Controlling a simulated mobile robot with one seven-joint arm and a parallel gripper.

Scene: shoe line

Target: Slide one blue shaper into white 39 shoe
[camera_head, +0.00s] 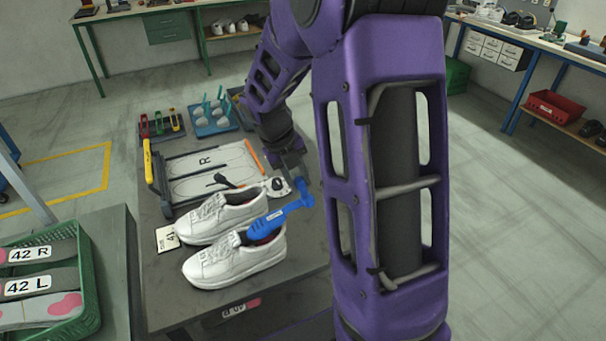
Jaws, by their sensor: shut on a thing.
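Two white lace-up shoes stand side by side on the dark table, toes to the left. A blue shaper (268,222) slants down over the opening of the nearer white shoe (235,262). Its front end appears to be at or inside that opening; the exact depth cannot be told. My gripper (299,186) is shut on the raised handle end of the blue shaper, right of the shoes. The farther white shoe (222,217) has a dark-handled item behind it. A size card (167,238) beside the shoes seems to read 41, though it is small.
A board with shoe outlines marked R (205,160) lies behind the shoes. A teal rack (212,120) and a holder with coloured tools (160,125) stand farther back. A green crate (88,290) with 42 R and 42 L items is at left. My arm hides the table's right side.

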